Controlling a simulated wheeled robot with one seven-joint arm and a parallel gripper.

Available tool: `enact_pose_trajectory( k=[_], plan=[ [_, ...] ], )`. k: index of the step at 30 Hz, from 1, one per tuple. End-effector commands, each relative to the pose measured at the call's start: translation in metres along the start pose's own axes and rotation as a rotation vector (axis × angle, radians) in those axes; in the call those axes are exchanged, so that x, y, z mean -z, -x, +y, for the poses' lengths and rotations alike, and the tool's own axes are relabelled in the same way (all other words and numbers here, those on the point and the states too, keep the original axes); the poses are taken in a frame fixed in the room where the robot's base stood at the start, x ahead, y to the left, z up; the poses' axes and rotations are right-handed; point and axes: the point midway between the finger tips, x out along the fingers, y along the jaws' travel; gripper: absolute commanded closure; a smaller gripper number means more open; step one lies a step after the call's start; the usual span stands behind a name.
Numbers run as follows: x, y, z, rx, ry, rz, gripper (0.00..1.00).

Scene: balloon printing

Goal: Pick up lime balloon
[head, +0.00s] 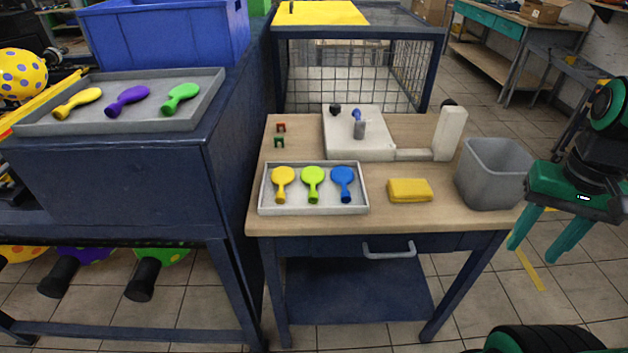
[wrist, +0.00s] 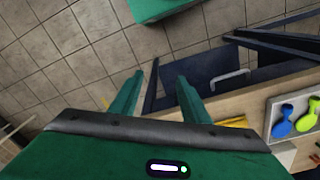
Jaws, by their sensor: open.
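The lime balloon (head: 313,182) lies flat in the middle of a light grey tray (head: 314,211) on the wooden table, between a yellow balloon (head: 283,183) and a blue balloon (head: 343,182). In the wrist view the lime balloon (wrist: 306,118) shows at the right edge, beside the blue balloon (wrist: 283,122). My gripper (head: 531,247) is open and empty, to the right of the table and well apart from the tray. Its two green fingers (wrist: 160,95) show in the wrist view with nothing between them.
A grey bin (head: 494,178) stands at the table's right end, between my gripper and the tray. A yellow sponge-like block (head: 410,190) lies right of the tray. A white device (head: 357,140) stands behind. Another tray (head: 40,125) with several balloons is on the left bench.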

Motion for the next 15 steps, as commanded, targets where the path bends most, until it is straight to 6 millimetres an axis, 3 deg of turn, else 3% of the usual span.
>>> enact_pose_trajectory(
  k=[5, 9, 15],
  plan=[
    [0.041, 0.007, -0.063, -0.029, 0.105, 0.070, 0.58],
    [0.063, 0.013, -0.127, -0.033, 0.180, 0.137, 0.58],
    [0.068, 0.018, -0.234, -0.006, 0.290, 0.233, 0.58]
  ],
)
